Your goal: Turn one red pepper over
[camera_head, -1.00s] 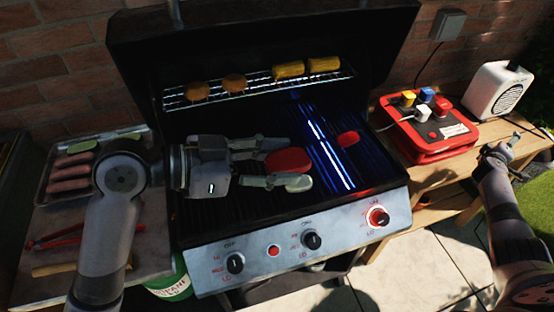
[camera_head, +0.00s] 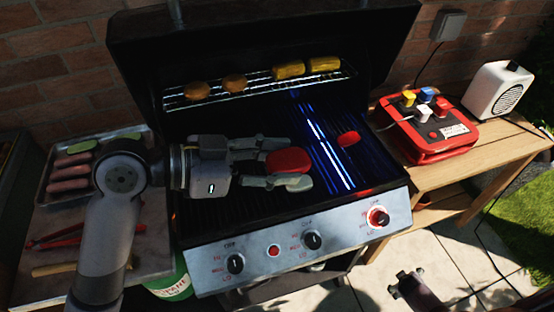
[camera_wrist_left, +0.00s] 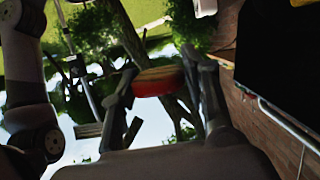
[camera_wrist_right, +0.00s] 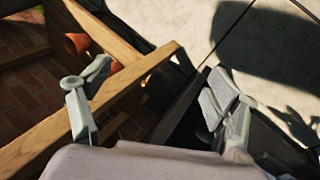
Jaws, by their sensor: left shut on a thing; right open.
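My left gripper (camera_head: 281,162) reaches in from the left over the grill (camera_head: 225,215) and is shut on a red pepper (camera_head: 288,160). In the left wrist view the pepper (camera_wrist_left: 158,81) sits between the two fingers, red with a yellowish upper edge. The head view does not show clearly how far the pepper is above the grate. A second red pepper (camera_head: 348,139) lies on the grate to the right, beside a bluish-lit strip. My right gripper (camera_head: 405,284) is low at the lower right of the head view, off the grill. In the right wrist view it (camera_wrist_right: 160,95) is open and empty.
A warming rack (camera_head: 255,86) at the back holds patties and corn pieces. A tray (camera_head: 45,180) with sausages stands at left, with red tongs (camera_head: 60,236) below. A red case (camera_head: 430,130) and white speaker (camera_head: 498,88) stand on the wooden side table (camera_head: 480,150).

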